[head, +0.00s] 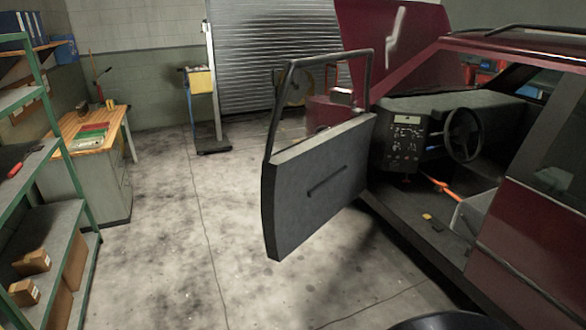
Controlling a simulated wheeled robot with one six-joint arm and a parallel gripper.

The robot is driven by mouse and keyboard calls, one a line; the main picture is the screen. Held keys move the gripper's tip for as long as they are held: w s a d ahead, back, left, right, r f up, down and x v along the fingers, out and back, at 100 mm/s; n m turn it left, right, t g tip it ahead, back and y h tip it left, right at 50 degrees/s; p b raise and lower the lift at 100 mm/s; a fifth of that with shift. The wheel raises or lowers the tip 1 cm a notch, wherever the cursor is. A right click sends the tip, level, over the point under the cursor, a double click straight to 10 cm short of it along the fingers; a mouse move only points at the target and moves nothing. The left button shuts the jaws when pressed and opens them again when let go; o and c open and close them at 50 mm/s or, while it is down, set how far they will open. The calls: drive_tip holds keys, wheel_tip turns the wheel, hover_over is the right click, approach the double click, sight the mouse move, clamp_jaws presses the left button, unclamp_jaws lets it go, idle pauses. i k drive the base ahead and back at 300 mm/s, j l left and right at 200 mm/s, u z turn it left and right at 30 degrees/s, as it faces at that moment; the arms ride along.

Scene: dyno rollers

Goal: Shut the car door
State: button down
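The car door (315,190) stands wide open in the head view, swung out to the left from the front of the dark red car (535,235). Its grey inner panel with a slim pull handle faces me, and an empty window frame rises above it. The door opening shows the steering wheel (464,135), a dark dashboard and the cabin floor. A small yellow object (427,217) and an orange strap or lever lie inside. The door's outer face is hidden. My gripper is not in view.
Green shelving (45,180) with boxes stands along the left. Behind it are a wooden-topped desk (88,135) and a stand with a yellow box (202,82). A roller shutter closes the back. The concrete floor (185,235) between shelving and door is clear.

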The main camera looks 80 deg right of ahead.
sight(305, 183)
drive_tip(key=z, duration=3.15)
